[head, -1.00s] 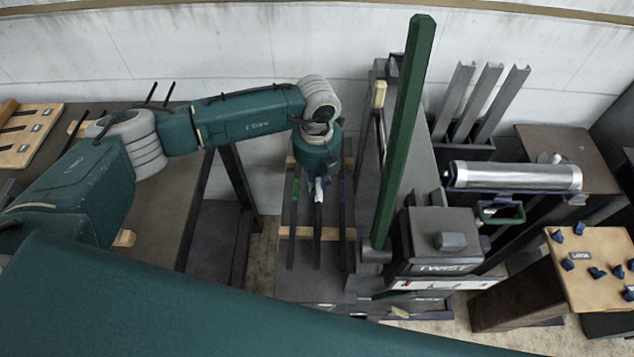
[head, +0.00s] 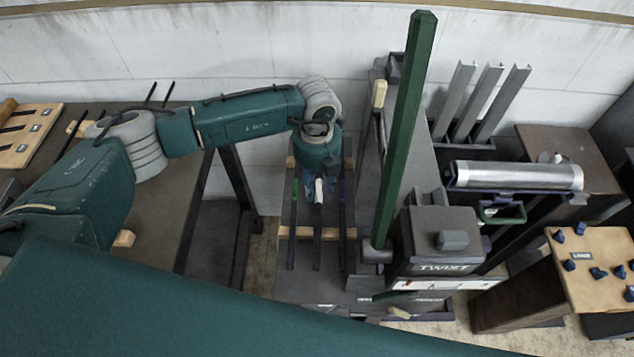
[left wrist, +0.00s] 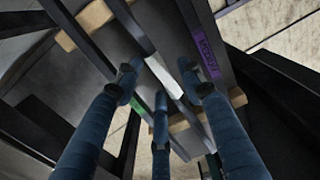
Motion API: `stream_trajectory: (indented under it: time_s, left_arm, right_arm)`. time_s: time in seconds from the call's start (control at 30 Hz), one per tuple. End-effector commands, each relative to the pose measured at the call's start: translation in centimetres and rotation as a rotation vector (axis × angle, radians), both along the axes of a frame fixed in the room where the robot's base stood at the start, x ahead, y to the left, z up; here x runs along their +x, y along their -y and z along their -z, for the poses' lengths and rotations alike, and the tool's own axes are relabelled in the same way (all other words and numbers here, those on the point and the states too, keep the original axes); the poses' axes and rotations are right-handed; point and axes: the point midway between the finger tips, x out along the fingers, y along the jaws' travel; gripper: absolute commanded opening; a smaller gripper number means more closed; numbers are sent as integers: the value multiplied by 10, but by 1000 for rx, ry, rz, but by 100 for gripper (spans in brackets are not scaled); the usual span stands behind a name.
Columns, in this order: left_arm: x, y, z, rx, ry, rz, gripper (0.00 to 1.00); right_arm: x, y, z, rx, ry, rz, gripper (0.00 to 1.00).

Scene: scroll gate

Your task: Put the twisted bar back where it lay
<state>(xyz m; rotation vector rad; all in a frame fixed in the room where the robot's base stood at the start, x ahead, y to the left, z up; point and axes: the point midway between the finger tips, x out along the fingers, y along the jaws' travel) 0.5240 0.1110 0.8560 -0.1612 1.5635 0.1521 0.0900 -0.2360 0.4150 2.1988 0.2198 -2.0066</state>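Three dark bars lie side by side on wooden crosspieces of a low rack (head: 290,233). The middle bar (head: 317,250) carries a white band, which also shows in the left wrist view (left wrist: 164,77). The left bar has a green mark, the right bar (head: 342,240) a purple label (left wrist: 207,57). I cannot make out a twist in any bar. My left gripper (head: 318,190) points down over the middle bar near its white band. Its blue fingers are spread on both sides of that bar and look apart from it. My right gripper is out of view.
Right of the rack stands a machine marked TWIST (head: 440,250) with a tall green post (head: 405,130) beside it. Farther right are upright grey channels (head: 490,100), a silver cylinder (head: 520,176) and a wooden knob panel (head: 590,270). A dark table (head: 160,210) is at left.

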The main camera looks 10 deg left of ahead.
Motion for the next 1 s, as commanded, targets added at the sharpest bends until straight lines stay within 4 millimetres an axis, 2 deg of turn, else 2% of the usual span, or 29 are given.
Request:
stream_trajectory:
  time_s: [0.23,0.37,0.8,1.0]
  left_arm:
    - [-1,-1,1,2,-4,0,40]
    - [0,-1,-9,1,0,0,40]
    - [0,-1,-96,1,3,1,40]
    - [0,-1,-117,0,1,0,40]
  right_arm:
    - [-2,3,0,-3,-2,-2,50]
    - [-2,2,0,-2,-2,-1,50]
    - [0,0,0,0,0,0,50]
    - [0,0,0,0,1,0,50]
